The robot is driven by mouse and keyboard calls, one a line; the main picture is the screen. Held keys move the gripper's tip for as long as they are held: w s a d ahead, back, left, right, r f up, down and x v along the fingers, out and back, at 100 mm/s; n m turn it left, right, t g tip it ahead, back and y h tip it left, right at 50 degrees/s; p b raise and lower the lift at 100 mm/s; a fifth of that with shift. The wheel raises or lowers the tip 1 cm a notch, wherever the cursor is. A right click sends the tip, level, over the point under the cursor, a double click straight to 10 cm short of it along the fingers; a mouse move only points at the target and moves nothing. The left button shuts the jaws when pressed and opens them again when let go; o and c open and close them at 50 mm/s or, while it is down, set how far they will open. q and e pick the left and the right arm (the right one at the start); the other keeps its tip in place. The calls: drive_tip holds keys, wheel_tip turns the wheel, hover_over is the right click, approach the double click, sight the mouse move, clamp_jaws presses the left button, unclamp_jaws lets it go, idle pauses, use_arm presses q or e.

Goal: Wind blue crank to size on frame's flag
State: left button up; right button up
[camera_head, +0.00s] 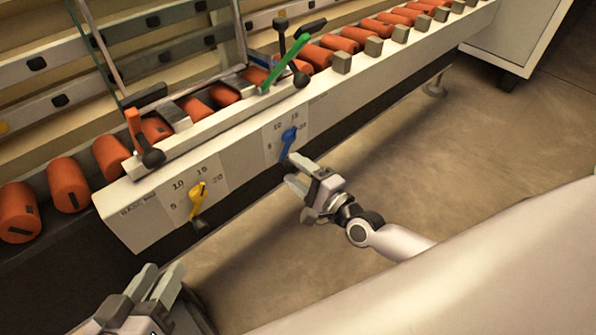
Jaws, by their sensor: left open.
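The blue crank (288,142) is on a white dial plate on the front of the long rail, with 10, 15 and 20 legible. Its upper end points up and right, towards the 15 and 20 marks; its lower end hangs down-left. My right gripper (291,171) is just below the crank, its two fingers apart and its upper fingertip close to the crank's lower end. I cannot tell if they touch. My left gripper (158,275) is open and empty at the bottom left, away from the rail. I cannot make out a flag with a readable size.
A yellow crank (198,201) is on a similar dial marked 5, 10, 15, 20, to the left. Orange rollers (67,184) line the conveyor. A green lever (284,65) and an orange-handled lever (134,128) stand above the rail. The floor (400,150) in front is clear.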

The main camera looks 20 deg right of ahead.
drive_tip(key=p+v, duration=0.1)
drive_tip(key=v, duration=0.6)
drive_tip(key=shift+p, duration=0.35)
drive_tip(key=shift+s, duration=0.1)
